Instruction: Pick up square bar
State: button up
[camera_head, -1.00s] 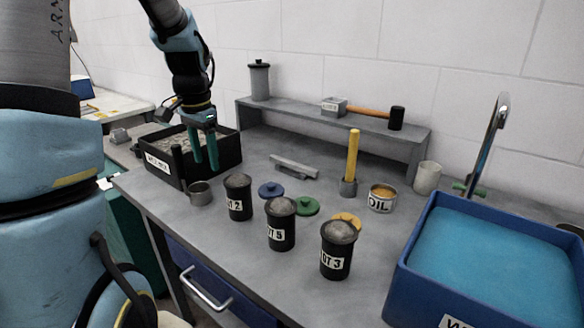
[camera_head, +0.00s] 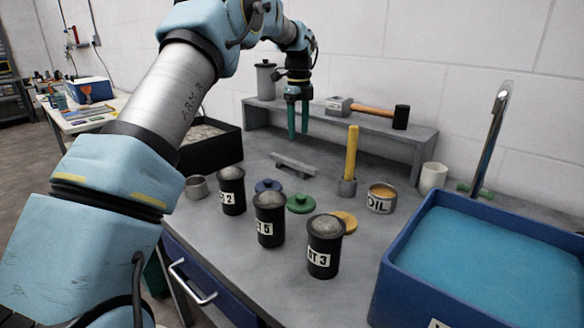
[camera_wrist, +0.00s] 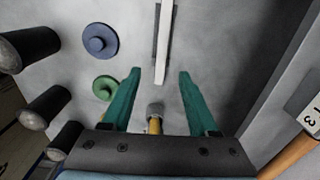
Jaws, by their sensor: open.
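The square bar (camera_head: 297,168) is a light grey metal bar lying on the grey bench, with a darker grey piece beside or under it. In the wrist view the bar (camera_wrist: 165,45) runs up and down, just beyond and between the fingertips. My gripper (camera_head: 298,136) has two green fingers pointing down and hangs above the bench, over the bar and near the shelf. In the wrist view my gripper (camera_wrist: 160,75) is open, with nothing between its fingers.
A grey shelf (camera_head: 340,126) stands behind, holding a canister (camera_head: 266,80) and a hammer (camera_head: 372,111). A yellow-handled tool (camera_head: 351,155) stands upright right of the bar. Coloured lids, black pots, an oil tin (camera_head: 381,198) and a blue water tub (camera_head: 395,262) stand nearer. A black box (camera_head: 212,152) is left.

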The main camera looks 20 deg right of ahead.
send_over(300, 164)
jog(key=f, duration=0.3)
jog(key=f+p, duration=0.1)
jog(key=f, duration=0.1)
jog(key=shift+w+a+f, duration=0.1)
jog(key=shift+w+a, duration=0.05)
jog(key=shift+w, duration=0.1)
jog(key=shift+s+d+f+p, duration=0.1)
jog(key=shift+f+p, duration=0.45)
jog(key=shift+f, duration=0.8)
jog(key=shift+s+d+f+p, duration=0.1)
jog(key=shift+f+p, duration=0.4)
jog(key=shift+f, duration=0.8)
jog(key=shift+c, duration=0.2)
grip_shut()
